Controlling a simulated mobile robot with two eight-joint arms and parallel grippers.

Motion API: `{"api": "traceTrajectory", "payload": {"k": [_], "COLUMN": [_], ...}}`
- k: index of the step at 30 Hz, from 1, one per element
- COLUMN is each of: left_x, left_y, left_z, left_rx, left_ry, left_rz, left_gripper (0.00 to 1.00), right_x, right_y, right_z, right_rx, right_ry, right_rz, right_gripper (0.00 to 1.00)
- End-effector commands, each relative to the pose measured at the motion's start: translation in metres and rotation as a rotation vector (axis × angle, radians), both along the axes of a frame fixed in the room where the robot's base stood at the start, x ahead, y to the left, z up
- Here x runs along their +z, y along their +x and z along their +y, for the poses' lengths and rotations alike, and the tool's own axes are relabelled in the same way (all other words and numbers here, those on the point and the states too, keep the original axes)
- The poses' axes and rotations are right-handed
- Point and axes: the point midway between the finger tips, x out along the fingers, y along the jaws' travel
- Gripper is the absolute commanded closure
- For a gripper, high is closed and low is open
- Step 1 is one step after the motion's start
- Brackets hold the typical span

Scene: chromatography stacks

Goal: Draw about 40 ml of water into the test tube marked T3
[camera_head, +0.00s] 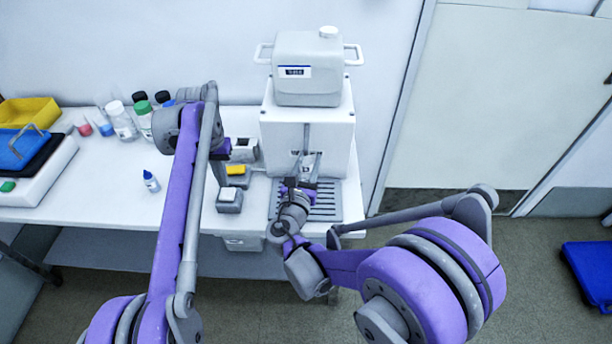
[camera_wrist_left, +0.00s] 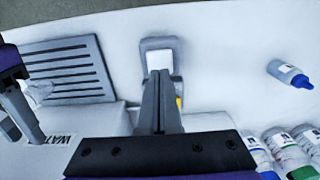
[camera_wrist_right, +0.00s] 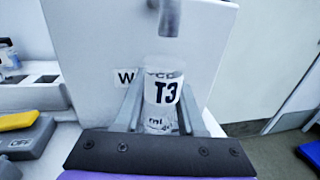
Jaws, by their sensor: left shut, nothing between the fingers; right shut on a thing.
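The T3 test tube (camera_wrist_right: 163,95) is clear with a black T3 label. My right gripper (camera_wrist_right: 160,110) is shut around it and holds it upright under the metal spout (camera_wrist_right: 169,18). Its water level cannot be told. The dispenser (camera_head: 284,130) carries a WATER label (camera_wrist_left: 52,139), partly hidden by the tube in the right wrist view. My left gripper (camera_wrist_left: 160,75) is shut and empty, pointing down over the grey switch block with a white top (camera_wrist_left: 159,54). Contact cannot be told. A yellow-topped block marked OFF (camera_wrist_right: 20,121) sits beside it.
A slotted drip tray (camera_head: 325,207) lies below the tube. A white tank (camera_head: 308,82) with a small display tops the dispenser. A third block (camera_head: 244,149) stands behind the yellow one.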

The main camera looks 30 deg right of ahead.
Motion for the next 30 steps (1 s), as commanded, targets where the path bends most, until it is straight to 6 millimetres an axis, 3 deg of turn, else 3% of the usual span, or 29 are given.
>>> {"api": "traceTrajectory", "payload": {"k": [8, 30], "left_x": [-0.017, -0.017], "left_y": [0.000, 0.000], "left_z": [0.000, 0.000], "left_rx": [0.000, 0.000], "left_ry": [0.000, 0.000], "left_rz": [0.000, 0.000], "left_gripper": [1.00, 1.00], "right_x": [0.000, 0.000], "right_y": [0.000, 0.000], "right_z": [0.000, 0.000], "right_rx": [0.000, 0.000], "right_ry": [0.000, 0.000], "right_rz": [0.000, 0.000], "right_gripper": [1.00, 1.00]}}
